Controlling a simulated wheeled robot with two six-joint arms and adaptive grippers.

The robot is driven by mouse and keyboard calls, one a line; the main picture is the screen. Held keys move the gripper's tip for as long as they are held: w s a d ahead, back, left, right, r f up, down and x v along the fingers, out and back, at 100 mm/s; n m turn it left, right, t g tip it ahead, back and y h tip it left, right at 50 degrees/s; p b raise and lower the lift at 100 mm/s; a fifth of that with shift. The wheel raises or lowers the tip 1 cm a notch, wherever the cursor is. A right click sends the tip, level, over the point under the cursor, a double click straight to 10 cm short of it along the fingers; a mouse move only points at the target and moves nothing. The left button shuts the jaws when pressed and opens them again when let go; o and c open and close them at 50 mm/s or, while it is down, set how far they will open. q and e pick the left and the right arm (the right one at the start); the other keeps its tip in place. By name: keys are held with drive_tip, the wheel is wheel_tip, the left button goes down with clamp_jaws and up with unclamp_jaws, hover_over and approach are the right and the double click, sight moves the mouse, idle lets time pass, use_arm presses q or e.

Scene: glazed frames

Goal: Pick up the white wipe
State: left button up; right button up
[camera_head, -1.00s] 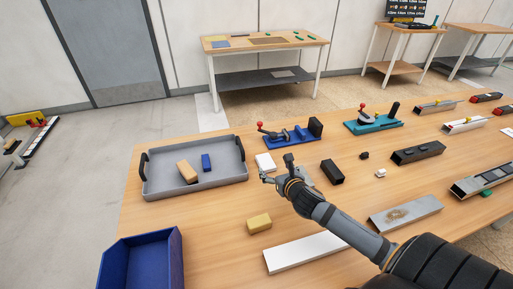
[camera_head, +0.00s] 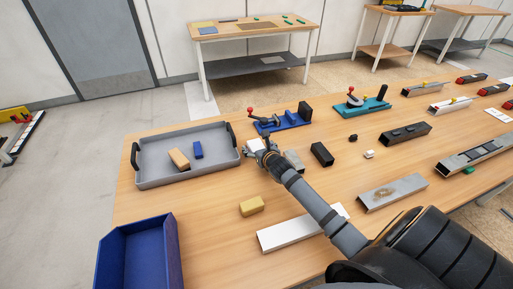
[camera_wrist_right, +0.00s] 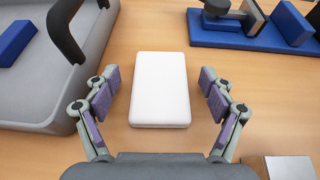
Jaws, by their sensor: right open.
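The white wipe (camera_wrist_right: 160,88) is a flat white rectangular block lying on the wooden table. In the right wrist view it lies between and slightly ahead of the open fingers of my right gripper (camera_wrist_right: 160,100), with a gap on each side. In the head view the wipe (camera_head: 254,145) is partly hidden behind my right gripper (camera_head: 264,152), just right of the grey tray. My left gripper is not in view.
The grey tray (camera_head: 150,177) with black handles holds a tan block (camera_head: 179,159) and a blue block (camera_head: 198,149). A blue clamp fixture (camera_head: 285,124) stands behind the wipe. A yellow block (camera_head: 251,206), a black block (camera_head: 322,154) and a blue bin (camera_head: 120,255) are also near.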

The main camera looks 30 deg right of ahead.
drive_tip(key=shift+w+f, duration=0.15)
drive_tip(key=shift+w, duration=0.1)
drive_tip(key=shift+s, duration=0.15)
drive_tip(key=shift+c, duration=1.2)
drive_tip(key=c, duration=0.8)
drive_tip(key=shift+r, duration=0.2)
